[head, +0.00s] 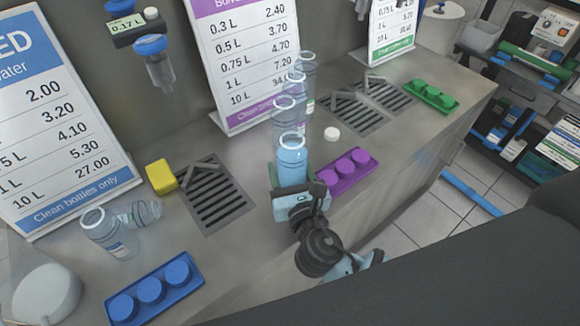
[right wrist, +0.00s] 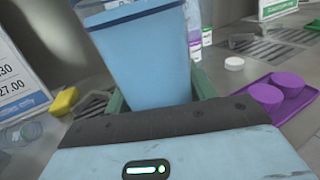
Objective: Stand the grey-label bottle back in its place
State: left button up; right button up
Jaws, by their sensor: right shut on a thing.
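My right gripper (head: 292,183) is shut on a bottle holding light blue liquid (head: 292,158), near the counter's middle. The bottle looks roughly upright, its open mouth up; I cannot tell whether its base touches the counter. In the right wrist view the blue bottle (right wrist: 145,60) fills the space between the green fingers (right wrist: 160,97). No label shows on it, so I cannot tell if it is the grey-label one. Several clear bottles (head: 284,112) stand in a row just behind it. At the left a clear bottle (head: 108,235) stands beside one lying down (head: 138,213). My left gripper is not in view.
Drain grates (head: 214,196) are set in the counter. A yellow block (head: 161,177), blue cap tray (head: 155,290), purple cap tray (head: 347,174), green cap tray (head: 431,96) and loose white cap (head: 332,133) lie around. Price boards (head: 245,60) stand along the back.

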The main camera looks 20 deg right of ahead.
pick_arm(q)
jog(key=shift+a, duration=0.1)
pick_arm(e)
jog(key=o, duration=1.5)
jog(key=shift+f, duration=0.1)
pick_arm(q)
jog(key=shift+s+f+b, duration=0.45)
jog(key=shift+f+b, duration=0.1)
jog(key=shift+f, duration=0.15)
pick_arm(e)
jog(key=s, duration=1.2)
jog(key=shift+a, duration=0.2)
